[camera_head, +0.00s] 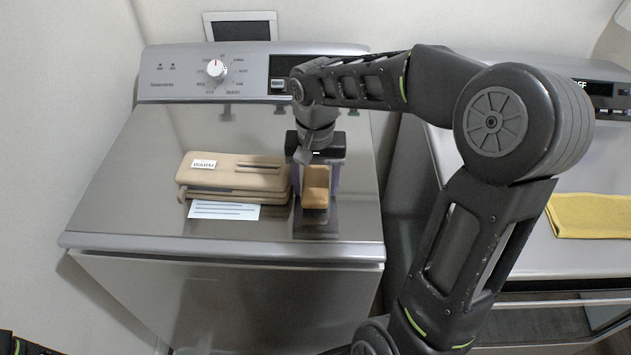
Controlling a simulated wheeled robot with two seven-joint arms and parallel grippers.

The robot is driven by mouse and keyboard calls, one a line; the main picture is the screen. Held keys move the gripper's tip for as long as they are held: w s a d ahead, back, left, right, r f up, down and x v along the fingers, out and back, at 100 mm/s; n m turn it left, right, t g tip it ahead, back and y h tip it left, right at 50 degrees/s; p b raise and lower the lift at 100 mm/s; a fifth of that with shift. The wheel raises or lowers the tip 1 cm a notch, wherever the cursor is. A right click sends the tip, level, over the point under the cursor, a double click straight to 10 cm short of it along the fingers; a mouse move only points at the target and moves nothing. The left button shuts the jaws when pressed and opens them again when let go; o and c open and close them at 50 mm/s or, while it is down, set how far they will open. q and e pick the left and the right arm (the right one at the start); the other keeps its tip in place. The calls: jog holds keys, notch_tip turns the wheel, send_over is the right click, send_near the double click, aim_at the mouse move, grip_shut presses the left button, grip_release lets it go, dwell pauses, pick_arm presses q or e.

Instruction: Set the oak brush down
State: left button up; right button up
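The oak brush (315,189) is a small brown wooden block over the front right part of the washer lid (150,150). My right gripper (317,178) reaches down onto it from above, with a finger at each side, and appears shut on it. A dark patch lies on the lid just below the brush; I cannot tell whether the brush touches the lid. My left gripper is out of view; only a dark bit of my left arm shows at the lower left corner.
A tan folded cloth-like stack (232,174) with a WARM label lies just left of the brush, with a pale lined card (224,210) in front. The control panel (185,75) rises behind. A yellow cloth (590,215) lies on the right appliance. The lid's left side is clear.

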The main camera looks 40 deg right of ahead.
aim_at(316, 183)
jog(key=shift+r, duration=0.45)
notch_tip(316, 183, up, 12)
jog(key=shift+f+p, duration=0.25)
jog(key=shift+p, duration=0.1)
